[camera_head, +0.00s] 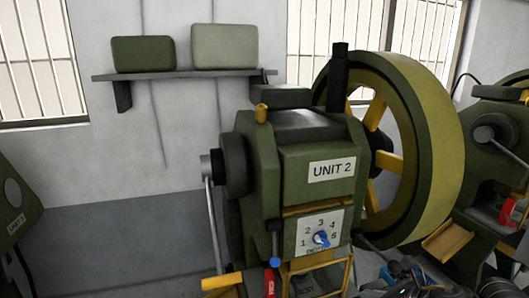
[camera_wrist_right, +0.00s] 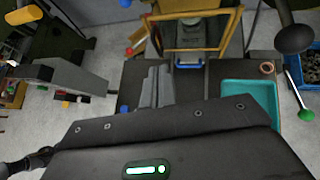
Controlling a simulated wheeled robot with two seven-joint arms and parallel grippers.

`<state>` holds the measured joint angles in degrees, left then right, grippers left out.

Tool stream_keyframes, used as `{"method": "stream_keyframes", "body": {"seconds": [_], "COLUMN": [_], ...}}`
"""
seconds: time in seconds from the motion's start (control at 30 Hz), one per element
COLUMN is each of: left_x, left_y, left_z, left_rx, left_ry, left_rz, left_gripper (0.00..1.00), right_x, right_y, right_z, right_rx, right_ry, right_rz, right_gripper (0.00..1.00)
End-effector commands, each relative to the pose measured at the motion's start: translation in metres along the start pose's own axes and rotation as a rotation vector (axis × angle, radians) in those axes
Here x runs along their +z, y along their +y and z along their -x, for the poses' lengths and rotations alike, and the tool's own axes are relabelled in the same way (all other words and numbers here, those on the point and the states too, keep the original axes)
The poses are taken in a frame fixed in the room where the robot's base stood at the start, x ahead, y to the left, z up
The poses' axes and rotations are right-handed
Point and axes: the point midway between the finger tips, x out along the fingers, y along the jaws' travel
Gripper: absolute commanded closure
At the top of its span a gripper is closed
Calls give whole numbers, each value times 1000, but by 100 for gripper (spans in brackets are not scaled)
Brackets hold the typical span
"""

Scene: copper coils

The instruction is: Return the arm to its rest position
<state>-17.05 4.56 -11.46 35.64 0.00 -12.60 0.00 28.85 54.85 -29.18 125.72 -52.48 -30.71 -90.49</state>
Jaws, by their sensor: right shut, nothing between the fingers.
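My right arm shows at the bottom right of the head view, where its dark gripper (camera_head: 408,277) is partly cut off by the lower edge. In the right wrist view the grey fingers (camera_wrist_right: 156,88) are together with nothing between them, over a dark bench top. My left gripper is in neither view. The green machine marked UNIT 2 (camera_head: 300,140) stands just beyond my right arm, with a blue dial knob (camera_head: 320,238) on its front.
A large green and yellow flywheel (camera_head: 440,150) is on the machine's right. A crank handle (camera_head: 222,282) sticks out at left. In the wrist view, a teal tray (camera_wrist_right: 250,92) has a copper ring (camera_wrist_right: 267,68) by its edge, and a green-knobbed lever (camera_wrist_right: 306,114) is at right.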

Motion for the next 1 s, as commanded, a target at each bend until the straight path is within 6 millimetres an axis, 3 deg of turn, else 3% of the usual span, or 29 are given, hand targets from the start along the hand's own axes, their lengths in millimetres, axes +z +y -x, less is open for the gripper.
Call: {"method": "stream_keyframes", "body": {"seconds": [0.1, 0.27, 0.4, 0.5, 0.6, 0.77, 0.8, 0.9, 1.0], "left_x": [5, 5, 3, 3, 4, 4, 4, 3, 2], "left_y": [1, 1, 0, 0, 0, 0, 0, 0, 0], "left_z": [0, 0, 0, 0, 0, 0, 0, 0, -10], "left_rx": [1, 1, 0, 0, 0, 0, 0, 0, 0], "left_ry": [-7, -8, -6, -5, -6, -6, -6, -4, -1], "left_rz": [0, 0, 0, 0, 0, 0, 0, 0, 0], "left_gripper": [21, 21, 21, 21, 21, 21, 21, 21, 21], "right_x": [-15, -58, -121, -166, -205, -255, -266, -291, -317], "right_y": [38, 73, 85, 94, 105, 126, 132, 148, 139], "right_z": [-22, -29, -13, 3, 21, 49, 56, 74, 43], "right_rx": [1, -81, -254, -405, -563, -816, 845, 883, 899], "right_ry": [-76, -173, -236, -280, -330, -423, 431, 440, 440], "right_rz": [-395, -1227, -1949, -2335, -2634, -2981, 2926, 2694, 2701], "right_gripper": [100, 100, 100, 100, 100, 100, 100, 100, 100]}}
